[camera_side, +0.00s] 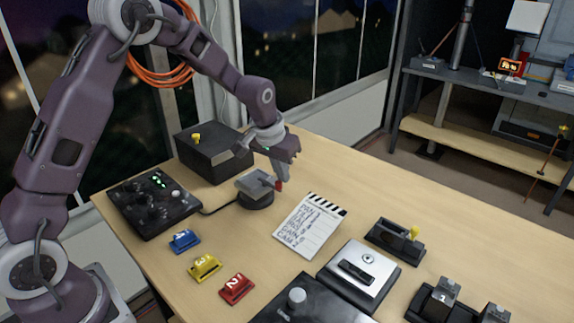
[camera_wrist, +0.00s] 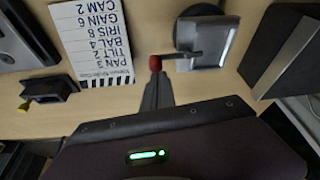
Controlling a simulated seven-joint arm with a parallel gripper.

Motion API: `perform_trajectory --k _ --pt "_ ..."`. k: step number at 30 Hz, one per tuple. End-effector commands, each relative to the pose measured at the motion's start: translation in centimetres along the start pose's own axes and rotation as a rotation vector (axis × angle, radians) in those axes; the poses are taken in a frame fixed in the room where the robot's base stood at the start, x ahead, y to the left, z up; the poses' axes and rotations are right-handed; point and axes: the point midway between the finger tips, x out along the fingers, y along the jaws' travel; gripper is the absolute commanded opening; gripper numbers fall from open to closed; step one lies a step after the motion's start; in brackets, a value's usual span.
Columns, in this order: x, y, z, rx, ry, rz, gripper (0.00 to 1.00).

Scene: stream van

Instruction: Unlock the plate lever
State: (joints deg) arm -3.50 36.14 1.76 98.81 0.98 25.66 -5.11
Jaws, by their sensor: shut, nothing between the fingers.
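The plate (camera_side: 257,181) is a grey square head on a round dark base (camera_side: 256,200), standing on the wooden table. Its lever ends in a red knob (camera_side: 278,184). In the wrist view the plate (camera_wrist: 205,35) is at the top right, and the lever arm reaches left to the red knob (camera_wrist: 155,62). My gripper (camera_side: 280,175) is shut and points down at the knob, with nothing held. In the wrist view my fingertips (camera_wrist: 156,80) are right beside the knob. I cannot tell whether they touch it.
A clapper-style note board (camera_side: 309,226) lies right of the plate. A dark box (camera_side: 213,152) stands behind it, and a control panel (camera_side: 154,200) is at left with a cable to the base. Blue, yellow (camera_side: 205,267) and red blocks lie in front. The table's back right is clear.

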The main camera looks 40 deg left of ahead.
Motion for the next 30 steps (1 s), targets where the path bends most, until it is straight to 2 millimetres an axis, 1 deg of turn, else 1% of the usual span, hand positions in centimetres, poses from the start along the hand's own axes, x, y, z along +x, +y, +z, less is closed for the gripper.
perform_trajectory --k 11,17,23,30 --pt "-0.1 0.0 0.1 0.002 0.001 0.001 0.00" --pt "-0.1 0.0 0.3 0.044 0.001 0.017 0.00" --pt "-0.4 0.0 0.9 0.159 0.000 0.059 0.00" --pt "-0.7 -0.2 1.9 0.366 0.000 0.133 0.00"
